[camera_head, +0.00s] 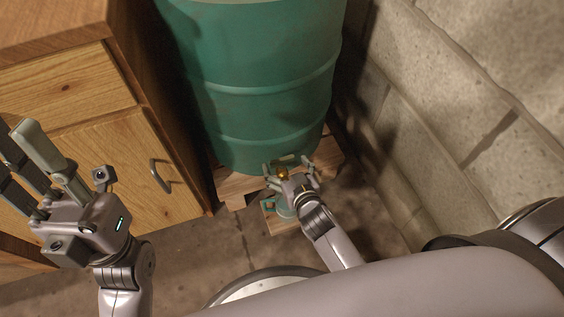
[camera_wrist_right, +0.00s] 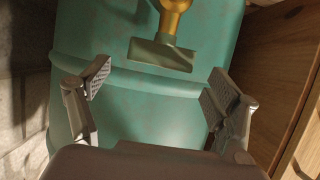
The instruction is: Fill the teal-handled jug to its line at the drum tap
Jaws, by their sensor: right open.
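The green drum (camera_head: 258,95) stands at the centre, and its wall fills much of the right wrist view (camera_wrist_right: 150,115). Its brass tap (camera_head: 283,174) is low on the front; in the wrist view a brass stem (camera_wrist_right: 172,20) carries a flat grey-green handle (camera_wrist_right: 160,55). My right gripper (camera_head: 290,168) is at the tap, open, its fingers spread either side of the handle without touching it in the wrist view. The teal-handled jug (camera_head: 268,203) is below, largely hidden by my right gripper; its line and contents are not visible. My left gripper (camera_head: 18,142) is raised at the left, away from the drum; its finger gap is unclear.
The drum rests on a wooden pallet (camera_head: 233,190). A wooden board (camera_head: 283,227) lies under the jug. A wooden cabinet (camera_head: 115,130) with a metal handle stands close on the left. A block wall (camera_head: 460,90) closes the right side. Bare floor (camera_head: 215,245) shows in front.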

